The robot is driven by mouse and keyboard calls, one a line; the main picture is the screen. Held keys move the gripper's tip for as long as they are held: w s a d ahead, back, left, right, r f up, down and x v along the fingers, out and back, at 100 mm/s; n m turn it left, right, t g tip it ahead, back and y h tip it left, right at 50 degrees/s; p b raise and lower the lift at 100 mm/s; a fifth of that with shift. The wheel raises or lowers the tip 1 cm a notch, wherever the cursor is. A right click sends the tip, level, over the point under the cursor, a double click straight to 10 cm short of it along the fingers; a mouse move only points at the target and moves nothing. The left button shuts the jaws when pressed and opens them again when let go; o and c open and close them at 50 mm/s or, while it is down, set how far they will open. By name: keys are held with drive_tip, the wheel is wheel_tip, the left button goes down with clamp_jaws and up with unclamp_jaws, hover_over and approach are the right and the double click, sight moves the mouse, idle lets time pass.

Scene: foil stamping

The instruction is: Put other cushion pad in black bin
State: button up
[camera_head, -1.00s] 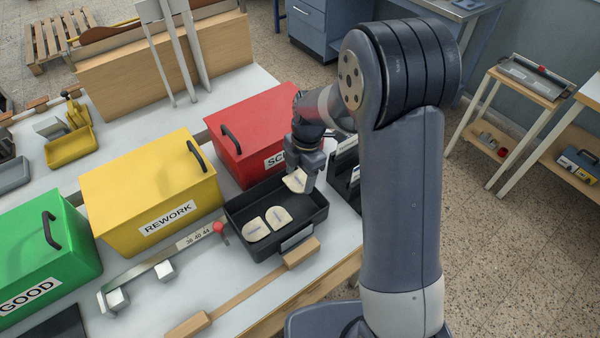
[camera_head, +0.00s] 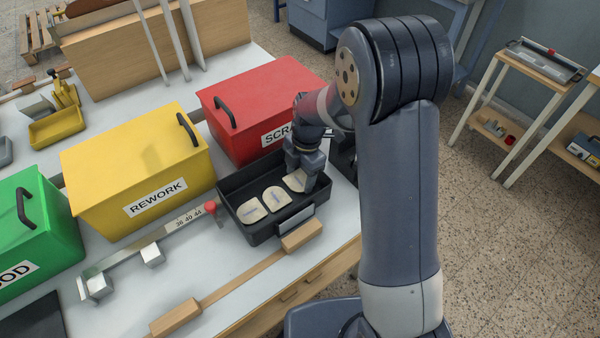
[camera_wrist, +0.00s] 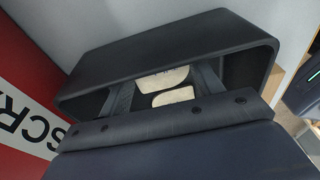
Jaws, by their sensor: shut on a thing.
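The black bin (camera_head: 262,233) stands on the bench in front of the red box. Two cream, round-ended cushion pads lie flat in it, one at the left (camera_head: 251,210) and one beside it (camera_head: 276,199). My gripper (camera_head: 304,178) reaches into the bin's right part and is shut on another cushion pad (camera_head: 295,180), low and close to the bin floor. Whether this pad touches the floor I cannot tell. In the wrist view the bin (camera_wrist: 170,52) surrounds the fingers, with cream pads (camera_wrist: 162,79) showing between them.
The red box (camera_head: 250,110) is just behind the bin, with the yellow REWORK box (camera_head: 140,170) to its left and the green box (camera_head: 35,230) farther left.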

drive_tip(key=o, duration=1)
wheel_tip(320, 180, up, 10)
drive_tip(key=p, duration=0.6)
wheel_tip(320, 180, down, 10)
drive_tip(key=b, duration=0.6)
drive_tip(key=shift+f, duration=0.1)
wheel_tip(320, 180, up, 3)
drive_tip(key=shift+f+p, duration=0.1)
drive_tip(key=shift+p, duration=1.05)
